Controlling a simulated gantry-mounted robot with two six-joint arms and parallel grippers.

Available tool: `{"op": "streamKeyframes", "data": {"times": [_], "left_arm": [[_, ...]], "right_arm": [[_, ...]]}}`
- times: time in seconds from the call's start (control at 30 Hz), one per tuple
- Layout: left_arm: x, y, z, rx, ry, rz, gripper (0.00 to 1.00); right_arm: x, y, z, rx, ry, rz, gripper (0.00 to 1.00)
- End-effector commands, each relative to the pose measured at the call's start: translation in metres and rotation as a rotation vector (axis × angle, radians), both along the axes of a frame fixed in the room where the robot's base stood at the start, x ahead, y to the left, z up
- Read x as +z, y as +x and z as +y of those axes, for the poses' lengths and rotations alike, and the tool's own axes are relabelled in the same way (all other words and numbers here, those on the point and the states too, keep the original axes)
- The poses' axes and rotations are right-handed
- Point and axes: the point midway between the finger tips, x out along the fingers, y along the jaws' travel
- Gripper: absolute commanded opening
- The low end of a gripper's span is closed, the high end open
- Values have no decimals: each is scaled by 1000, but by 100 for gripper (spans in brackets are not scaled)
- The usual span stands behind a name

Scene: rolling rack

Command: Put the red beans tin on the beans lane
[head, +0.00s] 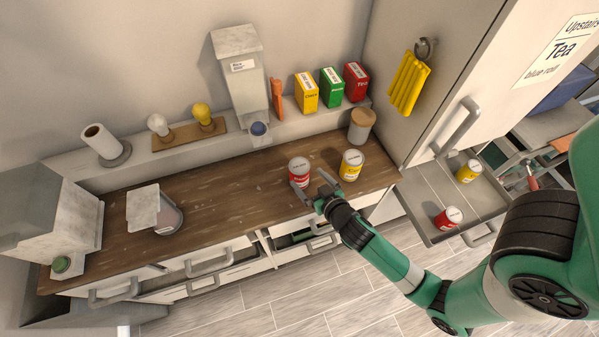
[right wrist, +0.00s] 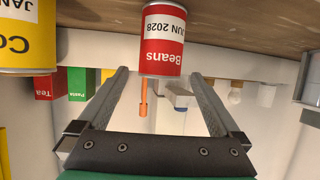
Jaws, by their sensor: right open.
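The red beans tin (head: 299,172) stands upright on the wooden counter. In the right wrist view, which is upside down, the tin (right wrist: 162,42) shows its label "Beans" and "JUN 2028". My right gripper (head: 315,186) is open and empty, low at the counter's front edge, right beside the tin. In the wrist view the tin lies ahead, in line with the gap between the fingers; I cannot tell if they touch it. A pulled-out rack shelf (head: 429,203) at right has two lanes, with another red tin (head: 448,218) at the near side and a yellow tin (head: 468,171) farther back. My left gripper is out of view.
A yellow tin (head: 351,165) stands just right of the beans tin on the counter, also in the wrist view (right wrist: 27,35). A lidded canister (head: 361,127) is behind it. Boxes (head: 331,88) line the back ledge. The tall cabinet (head: 430,75) borders the shelf.

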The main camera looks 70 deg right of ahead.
Motion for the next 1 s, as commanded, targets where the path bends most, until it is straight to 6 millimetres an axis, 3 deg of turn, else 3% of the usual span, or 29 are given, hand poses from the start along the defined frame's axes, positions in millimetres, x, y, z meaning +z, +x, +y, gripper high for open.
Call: {"op": "streamKeyframes", "data": {"times": [0.13,0.43,0.7,1.0], "left_arm": [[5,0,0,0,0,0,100],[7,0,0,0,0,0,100],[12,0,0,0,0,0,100],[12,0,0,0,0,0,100]], "right_arm": [[-9,22,-18,-2,-1,-1,100],[-15,34,-29,0,-1,-2,100],[-26,65,-54,1,0,-2,100],[-29,70,-58,1,-1,-2,100]]}}
